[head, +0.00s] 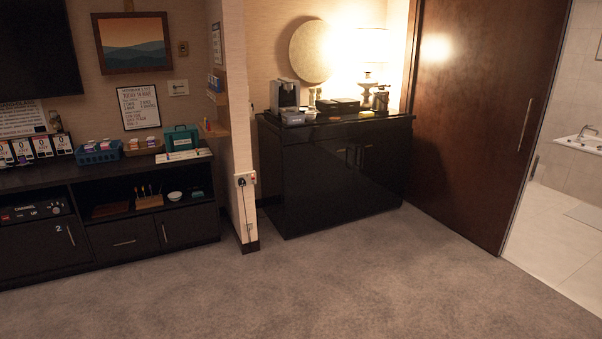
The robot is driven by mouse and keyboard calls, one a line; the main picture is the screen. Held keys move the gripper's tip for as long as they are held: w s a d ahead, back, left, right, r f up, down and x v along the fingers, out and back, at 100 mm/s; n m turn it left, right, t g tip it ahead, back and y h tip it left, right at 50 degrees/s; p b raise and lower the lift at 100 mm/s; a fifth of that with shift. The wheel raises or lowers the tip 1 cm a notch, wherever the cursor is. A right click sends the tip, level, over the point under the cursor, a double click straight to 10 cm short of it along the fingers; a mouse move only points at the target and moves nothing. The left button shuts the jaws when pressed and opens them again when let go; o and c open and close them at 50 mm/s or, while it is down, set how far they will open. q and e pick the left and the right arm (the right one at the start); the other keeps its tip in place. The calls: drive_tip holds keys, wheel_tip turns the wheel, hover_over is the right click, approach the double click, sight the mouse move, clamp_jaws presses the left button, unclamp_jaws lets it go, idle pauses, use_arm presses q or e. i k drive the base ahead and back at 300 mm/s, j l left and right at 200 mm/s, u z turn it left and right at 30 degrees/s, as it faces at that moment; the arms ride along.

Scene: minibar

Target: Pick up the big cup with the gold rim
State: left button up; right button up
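I cannot make out a big cup with a gold rim in the head view. Small items stand on the black cabinet (320,180) across the room, but they are too small and dark to tell apart fully. A small white bowl or cup (175,196) sits on the open shelf of the left sideboard; no gold rim can be made out on it. Neither of my grippers is in view.
A coffee machine (286,93), a round mirror (309,51) and a lit lamp (371,45) stand on the black cabinet. A wall end (238,120) separates it from the left sideboard (110,238). A brown door (480,110) stands right. The carpet (330,280) is clear.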

sight(310, 115)
drive_tip(key=i, duration=4.2)
